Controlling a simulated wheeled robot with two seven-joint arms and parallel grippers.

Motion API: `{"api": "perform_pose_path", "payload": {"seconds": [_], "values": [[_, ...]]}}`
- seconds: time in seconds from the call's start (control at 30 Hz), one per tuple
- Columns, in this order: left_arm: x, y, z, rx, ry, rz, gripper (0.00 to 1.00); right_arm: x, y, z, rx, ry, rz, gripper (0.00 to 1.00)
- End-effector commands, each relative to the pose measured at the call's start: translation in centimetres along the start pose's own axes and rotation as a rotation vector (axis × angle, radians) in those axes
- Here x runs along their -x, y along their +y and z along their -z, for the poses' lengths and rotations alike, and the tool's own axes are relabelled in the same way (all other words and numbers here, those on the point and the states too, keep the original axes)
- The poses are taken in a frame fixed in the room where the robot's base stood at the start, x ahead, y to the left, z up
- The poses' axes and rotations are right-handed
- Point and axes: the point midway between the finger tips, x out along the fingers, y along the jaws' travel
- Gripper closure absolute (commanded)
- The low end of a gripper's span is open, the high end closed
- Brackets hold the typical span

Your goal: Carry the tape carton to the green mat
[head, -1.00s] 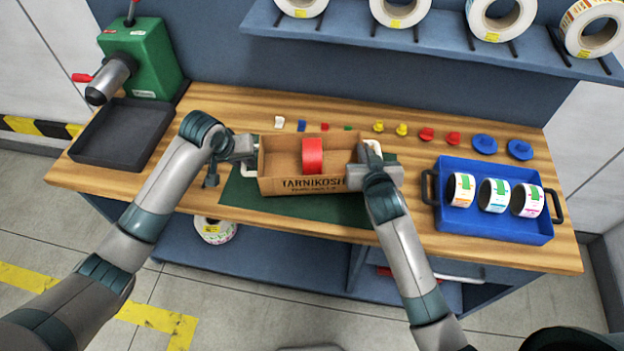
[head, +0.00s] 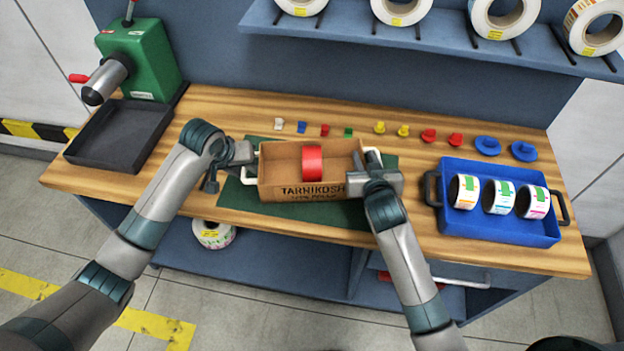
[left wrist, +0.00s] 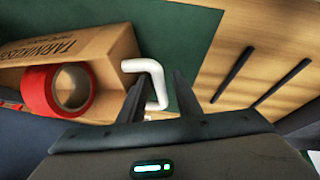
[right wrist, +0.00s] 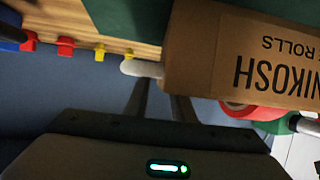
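The tape carton (head: 310,188), an open brown box marked TARNIKOSH, is over the green mat (head: 345,218) and appears to rest on it, upright. A red tape roll (head: 312,165) stands inside. White handles stick out at its two ends. My left gripper (head: 246,153) is at the left end. In the left wrist view its fingers (left wrist: 160,88) are apart, on either side of the white handle (left wrist: 158,85), with a gap wider than the handle. My right gripper (head: 368,176) is at the right end, its fingers (right wrist: 158,95) apart beside the other handle (right wrist: 141,68).
A blue tray (head: 470,222) with white label rolls stands to the right. A black tray (head: 115,140) and a green machine (head: 145,60) are at the left. Small coloured pieces (head: 380,127) line the back of the table. A shelf with large rolls hangs above.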

Motion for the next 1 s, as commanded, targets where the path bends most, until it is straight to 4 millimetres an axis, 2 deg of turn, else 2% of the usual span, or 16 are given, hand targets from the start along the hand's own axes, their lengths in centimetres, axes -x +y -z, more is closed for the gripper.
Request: {"api": "perform_pose_path", "payload": {"seconds": [0.27,0.7,0.9,1.0], "values": [[1.7,0.0,0.1,-0.001,0.002,-0.001,0.69,0.0,-0.1,0.0,0.000,0.000,0.001,0.78],[9.0,0.0,0.1,-0.001,0.003,-0.001,0.69,0.0,-0.1,0.0,-0.001,0.000,0.001,0.78],[11.3,0.0,0.1,0.000,0.002,0.000,0.69,0.0,-0.1,0.0,0.000,0.000,0.001,0.78],[11.8,0.0,0.0,0.001,0.001,0.000,0.69,0.0,-0.1,0.0,0.000,0.000,0.001,0.78]]}}
